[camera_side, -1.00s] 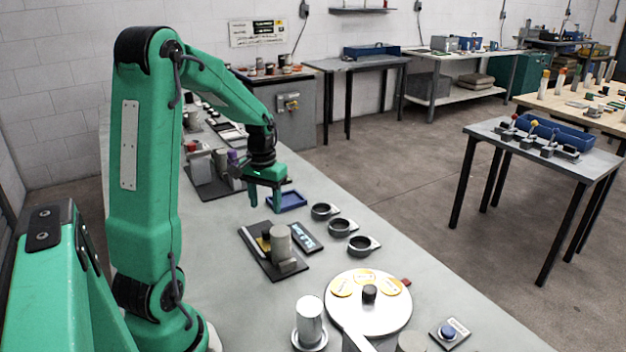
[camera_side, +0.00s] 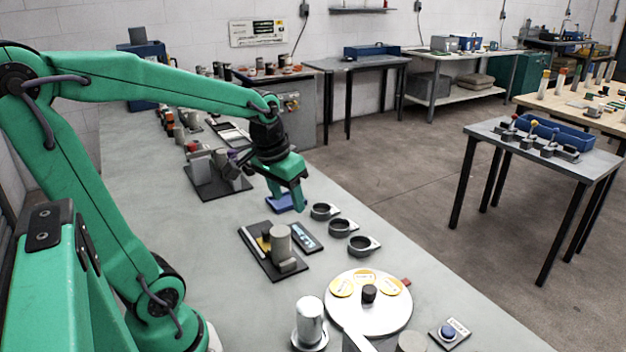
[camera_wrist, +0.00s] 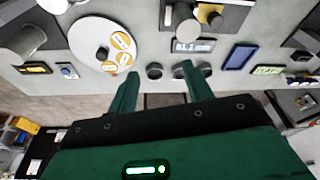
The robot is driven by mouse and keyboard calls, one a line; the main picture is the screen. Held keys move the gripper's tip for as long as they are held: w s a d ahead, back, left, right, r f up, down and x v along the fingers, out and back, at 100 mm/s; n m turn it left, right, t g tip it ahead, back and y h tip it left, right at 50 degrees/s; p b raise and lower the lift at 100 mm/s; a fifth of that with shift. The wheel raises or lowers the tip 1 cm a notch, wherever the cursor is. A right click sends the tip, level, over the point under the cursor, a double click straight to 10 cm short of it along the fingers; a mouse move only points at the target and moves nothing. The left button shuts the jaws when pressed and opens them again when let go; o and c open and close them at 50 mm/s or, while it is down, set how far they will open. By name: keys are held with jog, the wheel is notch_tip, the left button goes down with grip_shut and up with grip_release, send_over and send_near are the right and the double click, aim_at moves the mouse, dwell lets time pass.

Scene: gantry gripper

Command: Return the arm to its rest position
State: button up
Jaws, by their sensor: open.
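My green arm reaches over the long grey bench in the side view. My gripper (camera_side: 287,205) points down with its fingers apart and empty. It hangs above the bench near the small blue tray (camera_side: 278,200), partly covering it. In the wrist view my gripper (camera_wrist: 158,70) also shows two spread green fingers with nothing between them. Several grey ring holders show beyond and between the fingertips there.
Ring holders (camera_side: 363,246) line the bench's right edge. A black fixture plate with a grey cylinder (camera_side: 280,239) stands nearer. A round turntable (camera_side: 369,317) with yellow discs and a metal cylinder (camera_side: 309,315) are at the front. Another fixture (camera_side: 203,174) stands behind the gripper.

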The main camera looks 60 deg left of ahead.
jog(key=s+d+r+m+t+h, duration=0.1)
jog(key=s+d+r+m+t, duration=0.1)
jog(key=s+d, duration=0.4)
jog(key=shift+s+d+r+m+t, duration=0.2)
jog(key=shift+d+r+m+t, duration=0.3)
jog(key=shift+d, duration=1.1)
